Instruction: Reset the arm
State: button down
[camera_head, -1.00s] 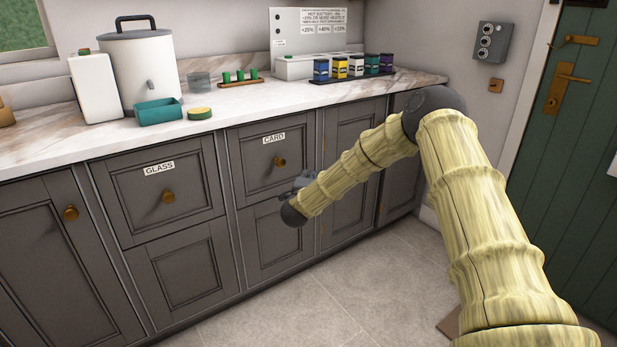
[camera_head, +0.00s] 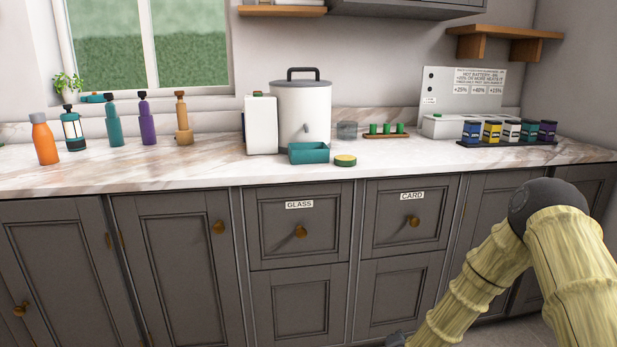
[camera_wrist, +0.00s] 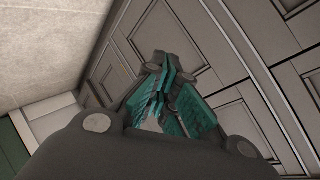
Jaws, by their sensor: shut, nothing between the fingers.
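My gripper (camera_wrist: 168,98) shows in the wrist view, its teal-padded fingers drawn together with nothing between them. It hangs in front of the grey cabinet fronts, apart from any object. In the head view only a small dark part of it (camera_head: 396,340) shows at the bottom edge. My yellowish arm comes in from the lower right and bends down there.
A marble counter (camera_head: 215,172) runs above grey cabinets with drawers labelled GLASS (camera_head: 299,228) and CARD (camera_head: 409,218). Several bottles (camera_head: 113,125) stand at left. A white urn (camera_head: 305,118), a teal tray (camera_head: 308,153) and a rack of colored jars (camera_head: 508,132) stand along it.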

jog(key=s+a+f+n+g+y, duration=0.1)
jog(key=s+a+f+n+g, duration=0.2)
jog(key=s, duration=0.6)
jog(key=s+a+f+n+g+y, duration=0.1)
jog(key=s+f+n, duration=0.1)
jog(key=s+f, duration=0.5)
jog(key=s+a+f+n+g+y, duration=0.1)
jog(key=s+a+f+n+g, duration=0.15)
jog(key=s, duration=0.85)
jog(key=s+d+n+g, duration=0.2)
jog(key=s+n+g, duration=0.4)
jog(key=s, duration=1.7)
notch_tip(320, 180, up, 23)
jog(key=p, duration=2.2)
jog(key=shift+w+d+p, duration=0.15)
jog(key=shift+w+p, duration=0.2)
jog(key=shift+p, duration=0.05)
jog(key=shift+m+t, duration=0.25)
